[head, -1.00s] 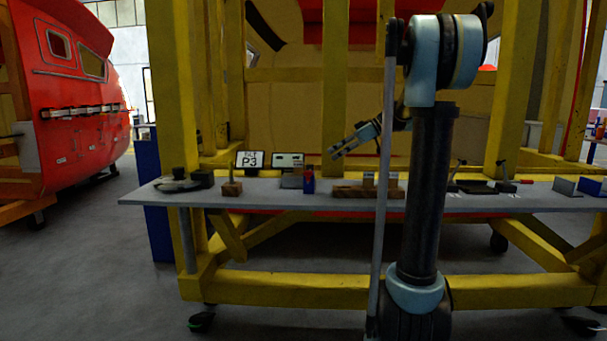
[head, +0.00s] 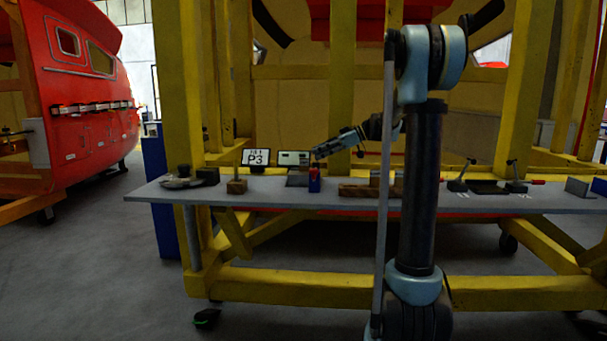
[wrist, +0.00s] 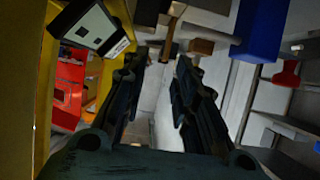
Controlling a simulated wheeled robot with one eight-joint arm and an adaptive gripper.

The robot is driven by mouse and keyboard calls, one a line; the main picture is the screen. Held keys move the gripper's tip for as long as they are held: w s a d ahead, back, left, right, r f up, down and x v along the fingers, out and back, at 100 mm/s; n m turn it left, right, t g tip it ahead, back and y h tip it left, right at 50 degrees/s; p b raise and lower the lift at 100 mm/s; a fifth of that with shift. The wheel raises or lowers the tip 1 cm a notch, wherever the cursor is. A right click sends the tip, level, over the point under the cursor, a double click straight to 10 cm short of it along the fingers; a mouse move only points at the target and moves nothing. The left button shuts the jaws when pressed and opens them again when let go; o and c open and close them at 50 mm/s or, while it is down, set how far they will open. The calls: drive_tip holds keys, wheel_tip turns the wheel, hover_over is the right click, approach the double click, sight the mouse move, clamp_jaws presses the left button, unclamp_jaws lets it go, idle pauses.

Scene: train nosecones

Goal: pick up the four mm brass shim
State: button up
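I cannot make out the four mm brass shim for certain in either view. A wooden block (head: 354,190) with small upright pieces stands on the bench, partly hidden behind my arm; the pieces are too small to identify. My gripper (head: 317,153) is above the bench, pointing left, over a small blue and red item (head: 314,180). In the wrist view my gripper (wrist: 160,85) has its two dark fingers apart, with bare pale surface between them and nothing held.
The grey bench (head: 270,196) also carries a P3 sign (head: 256,157), a second panel (head: 294,158), a small wooden block with a post (head: 237,185) and dark tools (head: 487,186) at right. Yellow frame posts (head: 342,90) rise behind. The bench's front edge is clear.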

sight(304, 160)
drive_tip(key=shift+s+x, duration=0.15)
drive_tip(key=shift+x, duration=1.65)
drive_tip(key=shift+s+x, duration=0.15)
drive_tip(key=shift+x, duration=1.65)
drive_tip(key=shift+c, duration=0.6)
clamp_jaws()
